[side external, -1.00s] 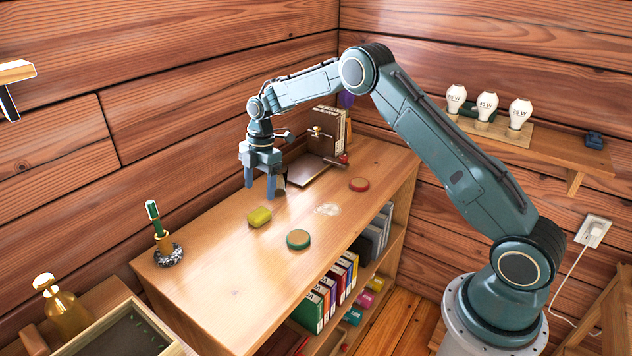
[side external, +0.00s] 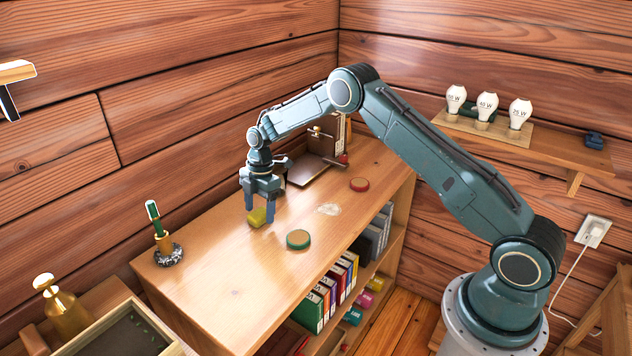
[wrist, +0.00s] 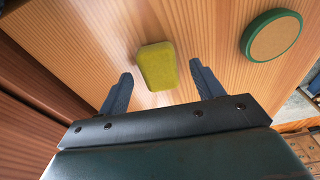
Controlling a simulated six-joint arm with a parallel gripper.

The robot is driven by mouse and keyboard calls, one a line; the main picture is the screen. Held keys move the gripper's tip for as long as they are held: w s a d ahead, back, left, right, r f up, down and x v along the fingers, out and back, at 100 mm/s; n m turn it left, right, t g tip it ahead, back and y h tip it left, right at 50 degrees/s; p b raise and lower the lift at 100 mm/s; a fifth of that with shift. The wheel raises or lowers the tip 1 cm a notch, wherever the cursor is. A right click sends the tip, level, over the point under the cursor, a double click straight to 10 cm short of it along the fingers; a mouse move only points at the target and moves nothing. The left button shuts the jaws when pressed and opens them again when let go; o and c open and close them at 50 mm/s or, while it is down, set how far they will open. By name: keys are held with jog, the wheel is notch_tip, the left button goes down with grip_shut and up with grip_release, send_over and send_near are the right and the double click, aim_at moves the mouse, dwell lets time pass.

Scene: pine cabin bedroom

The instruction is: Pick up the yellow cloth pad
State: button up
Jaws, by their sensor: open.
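The yellow cloth pad (side external: 257,217) lies on the wooden shelf top, a small rounded block. In the wrist view the pad (wrist: 157,66) sits ahead of the fingertips, roughly midway between them in width. My gripper (side external: 259,213) is open and empty, low over the pad, with its fingers pointing down. In the side view one finger partly covers the pad. In the wrist view my gripper's two fingers (wrist: 159,84) stand apart, and neither visibly touches the pad.
A green-rimmed round disc (side external: 298,239) lies right of the pad, also in the wrist view (wrist: 271,36). A green-handled tool (side external: 155,222) stands at left. The front-left top is clear.

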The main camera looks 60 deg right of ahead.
aim_at(260, 212)
jog(key=shift+f, duration=0.4)
jog(key=c, duration=1.1)
jog(key=shift+o, duration=0.2)
jog(key=shift+r, duration=0.15)
notch_tip(260, 212, up, 20)
dwell(0.5)
